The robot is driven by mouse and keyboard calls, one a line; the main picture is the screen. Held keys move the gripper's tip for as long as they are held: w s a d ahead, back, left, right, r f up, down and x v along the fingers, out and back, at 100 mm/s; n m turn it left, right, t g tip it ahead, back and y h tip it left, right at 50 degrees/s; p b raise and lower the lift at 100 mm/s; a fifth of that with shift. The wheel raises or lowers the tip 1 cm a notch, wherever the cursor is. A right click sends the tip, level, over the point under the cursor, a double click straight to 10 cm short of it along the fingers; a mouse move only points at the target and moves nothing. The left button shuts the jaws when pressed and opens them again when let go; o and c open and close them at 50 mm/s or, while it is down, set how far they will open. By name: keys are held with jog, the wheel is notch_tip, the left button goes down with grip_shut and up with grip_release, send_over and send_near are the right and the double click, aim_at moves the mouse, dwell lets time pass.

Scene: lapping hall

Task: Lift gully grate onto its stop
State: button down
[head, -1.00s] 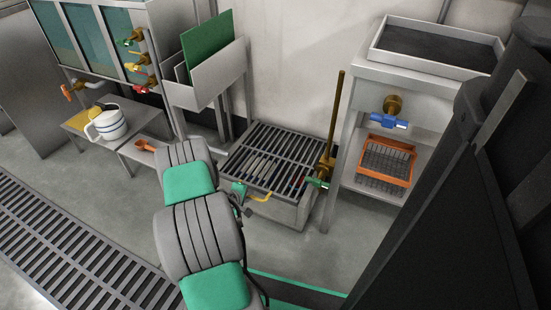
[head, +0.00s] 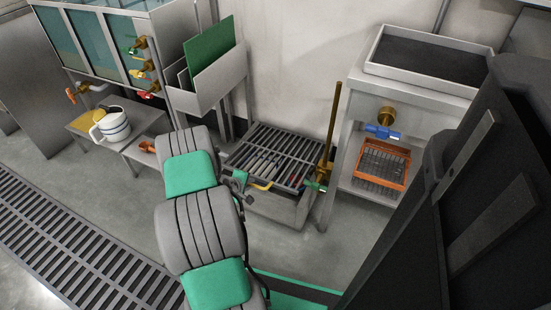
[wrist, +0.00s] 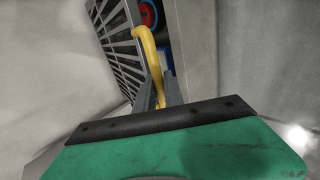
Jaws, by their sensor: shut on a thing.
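The gully grate (head: 268,152) is a dark slatted grate over a grey box-shaped gully (head: 280,208) by the wall. Its front edge is tilted up a little off the gully. A yellow handle (head: 262,184) is on its front edge. My gripper (wrist: 158,98) is shut on this handle, which rises between the fingers in the wrist view (wrist: 150,55). The slats (wrist: 120,50) stand steeply there. I cannot make out the stop for certain.
A brass upright (head: 332,130) with a green-handled fitting (head: 315,187) stands at the gully's right. A steel stand (head: 432,88) with a blue-handled tap (head: 382,131) and orange basket (head: 382,164) is further right. A rack with green boards (head: 209,55) is behind left.

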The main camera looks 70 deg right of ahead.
jog(key=shift+d+r+p, duration=0.2)
jog(key=shift+r+p, duration=0.1)
jog(key=shift+r, duration=0.4)
jog(key=shift+d+r+p, duration=0.2)
jog(key=shift+r+p, duration=0.1)
jog(key=shift+r, duration=0.4)
jog(key=r+p, duration=0.1)
jog(key=d+r+p, duration=0.1)
jog(key=r, duration=0.1)
jog(key=r+p, duration=0.1)
jog(key=r, duration=0.1)
jog(key=shift+s+d, duration=0.2)
jog(key=shift+d, duration=0.15)
jog(key=r+p, duration=0.1)
jog(key=d+r+p, duration=0.1)
jog(key=r, duration=0.1)
jog(key=d+r, duration=0.1)
jog(key=r, duration=0.1)
jog(key=shift+s+d+p, duration=0.2)
jog(key=shift+d+p, duration=0.05)
jog(key=shift+p, duration=0.15)
